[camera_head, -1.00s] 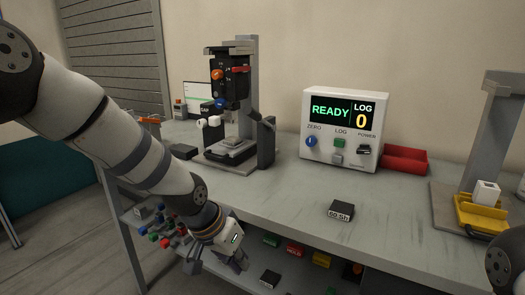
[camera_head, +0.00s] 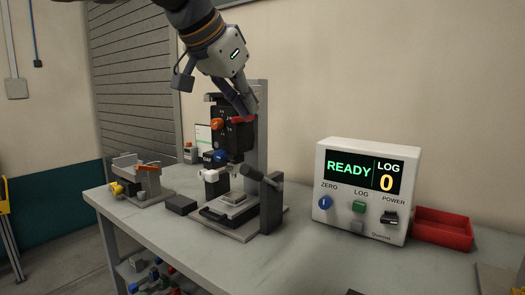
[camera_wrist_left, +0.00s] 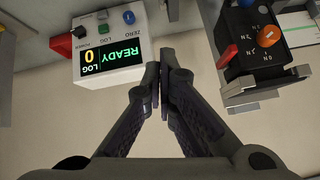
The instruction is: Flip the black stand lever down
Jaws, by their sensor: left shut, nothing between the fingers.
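The test stand (camera_head: 262,100) stands on the bench, with a black gauge (camera_head: 225,130) on its column. A black lever (camera_head: 262,180) is at the right side of the stand, its arm slanting up to the left. My left gripper (camera_head: 245,108) is shut and empty. It reaches down from above, with its fingers in front of or beside the column top, above the gauge's red part; I cannot tell whether they touch. In the left wrist view its fingertips (camera_wrist_left: 165,92) meet between the display box and the gauge (camera_wrist_left: 262,45). My right gripper is not in view.
A white display box (camera_head: 367,190) reading READY and LOG 0 stands right of the stand, with a red tray (camera_head: 441,230) beside it. A grey fixture (camera_head: 140,180) with an orange lever is at the left. The bench front (camera_head: 270,262) is clear.

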